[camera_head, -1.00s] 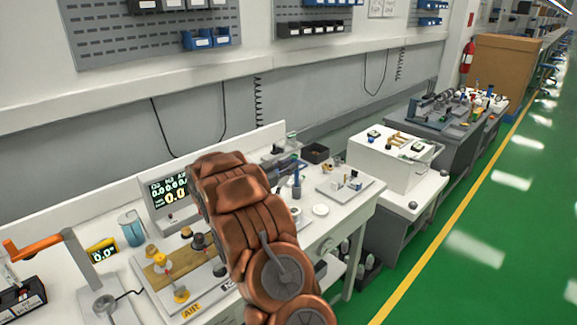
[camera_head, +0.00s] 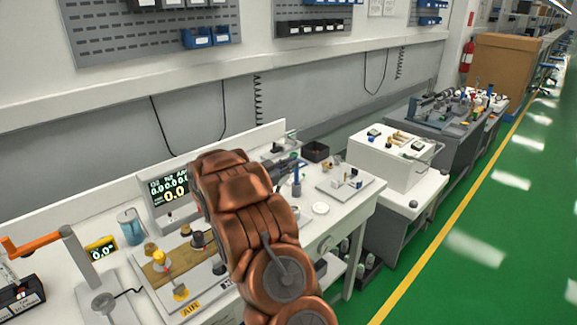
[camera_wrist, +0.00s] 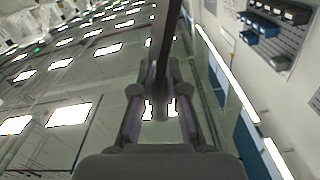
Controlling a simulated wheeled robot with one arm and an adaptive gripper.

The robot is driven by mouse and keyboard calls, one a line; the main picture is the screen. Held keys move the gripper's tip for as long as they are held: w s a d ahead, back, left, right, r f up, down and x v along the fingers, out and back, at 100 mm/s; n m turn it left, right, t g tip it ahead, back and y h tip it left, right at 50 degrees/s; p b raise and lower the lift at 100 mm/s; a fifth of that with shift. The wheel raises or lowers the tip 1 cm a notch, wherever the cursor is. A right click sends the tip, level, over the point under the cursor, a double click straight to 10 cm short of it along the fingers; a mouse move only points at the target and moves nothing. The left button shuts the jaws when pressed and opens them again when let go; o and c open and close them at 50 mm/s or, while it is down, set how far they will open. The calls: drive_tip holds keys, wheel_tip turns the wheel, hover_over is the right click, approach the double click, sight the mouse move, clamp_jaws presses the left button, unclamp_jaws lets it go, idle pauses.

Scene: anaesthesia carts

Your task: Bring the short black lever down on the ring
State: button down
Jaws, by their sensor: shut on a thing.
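In the wrist view my gripper (camera_wrist: 161,75) is closed in on a dark straight bar (camera_wrist: 167,35) that runs from the top edge down between the fingers. It looks like the short black lever, but its far end and pivot are out of view. I cannot make out the ring in either view.
A white tray (camera_head: 337,192) lies right of my arm. Green floor is open at right.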

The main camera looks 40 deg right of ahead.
drive_tip(key=s+f+m+b, duration=0.9)
drive_tip(key=f+m+b, duration=0.1)
drive_tip(key=b, duration=1.4)
drive_tip(key=shift+s+m, duration=0.15)
drive_tip(key=shift+m, duration=0.15)
drive_tip(key=c, duration=1.2)
unclamp_jaws()
drive_tip(key=shift+a, duration=0.15)
drive_tip(key=a, duration=1.2)
